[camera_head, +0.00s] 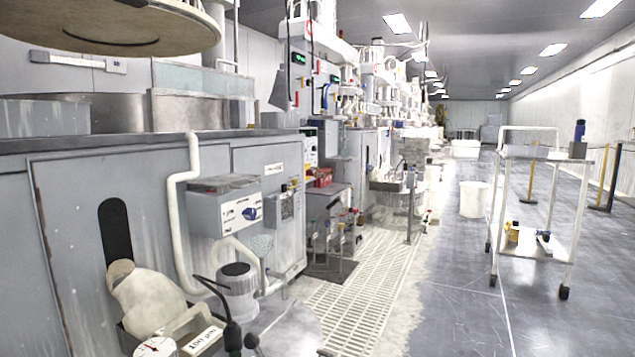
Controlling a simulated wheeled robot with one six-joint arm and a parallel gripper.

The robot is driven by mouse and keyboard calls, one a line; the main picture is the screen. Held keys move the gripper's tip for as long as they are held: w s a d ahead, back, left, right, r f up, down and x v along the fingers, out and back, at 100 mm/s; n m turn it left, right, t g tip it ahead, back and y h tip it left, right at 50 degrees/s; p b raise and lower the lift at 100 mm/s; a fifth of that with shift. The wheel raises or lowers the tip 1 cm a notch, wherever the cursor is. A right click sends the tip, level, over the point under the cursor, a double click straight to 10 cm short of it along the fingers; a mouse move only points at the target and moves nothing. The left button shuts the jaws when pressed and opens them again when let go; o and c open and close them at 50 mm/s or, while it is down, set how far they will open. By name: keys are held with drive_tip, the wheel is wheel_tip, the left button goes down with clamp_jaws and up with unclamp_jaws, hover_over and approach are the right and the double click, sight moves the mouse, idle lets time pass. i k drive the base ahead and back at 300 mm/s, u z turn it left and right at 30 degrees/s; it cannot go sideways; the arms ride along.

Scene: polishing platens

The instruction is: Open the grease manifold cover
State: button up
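No part in the head view is readably marked as the grease manifold cover, so I cannot tell for sure which it is. A grey box (205,213) is mounted on the front of the long grey machine (100,225). It has a flat, stained top that looks closed and a white label panel with a blue mark on its front. A smaller grey box (284,208) sits just to its right. My gripper is not in view.
A white pipe (178,215) runs down the machine's front. A round gauge (155,347) and a white canister (237,292) stand low in front. A wheeled trolley (545,155) stands right. The grey floor (450,310) between is clear.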

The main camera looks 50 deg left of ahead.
sight(224, 184)
drive_tip(key=i, duration=2.05)
drive_tip(key=u, duration=0.75)
drive_tip(key=i, duration=1.05)
drive_tip(key=u, duration=1.7)
drive_tip(key=i, duration=0.9)
drive_tip(key=u, duration=0.7)
